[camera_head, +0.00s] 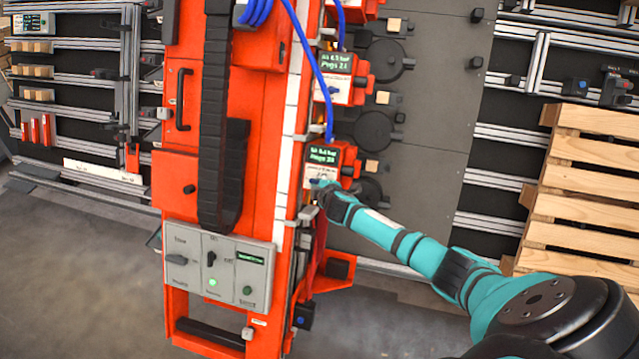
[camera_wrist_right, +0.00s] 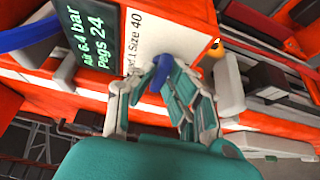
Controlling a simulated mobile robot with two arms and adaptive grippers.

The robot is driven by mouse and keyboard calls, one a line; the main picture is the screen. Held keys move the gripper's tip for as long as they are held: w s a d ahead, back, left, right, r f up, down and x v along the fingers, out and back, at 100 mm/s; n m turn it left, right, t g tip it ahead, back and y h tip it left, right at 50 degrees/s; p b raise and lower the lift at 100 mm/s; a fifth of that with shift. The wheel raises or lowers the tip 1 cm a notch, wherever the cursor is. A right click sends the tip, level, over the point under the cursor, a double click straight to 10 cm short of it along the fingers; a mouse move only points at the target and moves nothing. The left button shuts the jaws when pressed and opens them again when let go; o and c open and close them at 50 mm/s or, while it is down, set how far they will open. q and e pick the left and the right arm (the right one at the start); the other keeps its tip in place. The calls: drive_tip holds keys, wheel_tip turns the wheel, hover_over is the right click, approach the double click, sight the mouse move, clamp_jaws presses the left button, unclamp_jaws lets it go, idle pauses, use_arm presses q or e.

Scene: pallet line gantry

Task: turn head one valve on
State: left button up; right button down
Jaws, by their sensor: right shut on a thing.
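The lowest orange nailing head (camera_head: 328,165) on the gantry has a green-lit display and a white label. In the right wrist view its display (camera_wrist_right: 92,28) reads "Air 6.4 bar, Pegs 24", and the label (camera_wrist_right: 150,35) reads "Size 40". The small blue valve handle (camera_wrist_right: 161,72) stands out at the lower edge of that label. My right gripper (camera_head: 322,188) is at the front of this head, and in the wrist view its fingers (camera_wrist_right: 160,88) are shut on the blue handle. The fingers partly hide the handle. My left gripper is out of view.
Another similar head (camera_head: 340,80) sits above, with blue hoses (camera_head: 318,60). A grey control panel (camera_head: 218,268) with knobs and lit buttons is on the orange gantry at lower left. Wooden pallets (camera_head: 585,190) stand at right. Open floor (camera_head: 80,270) lies at left.

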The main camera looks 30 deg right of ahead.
drive_tip(key=c, duration=1.3)
unclamp_jaws()
drive_tip(key=shift+c, duration=0.2)
drive_tip(key=v, duration=1.2)
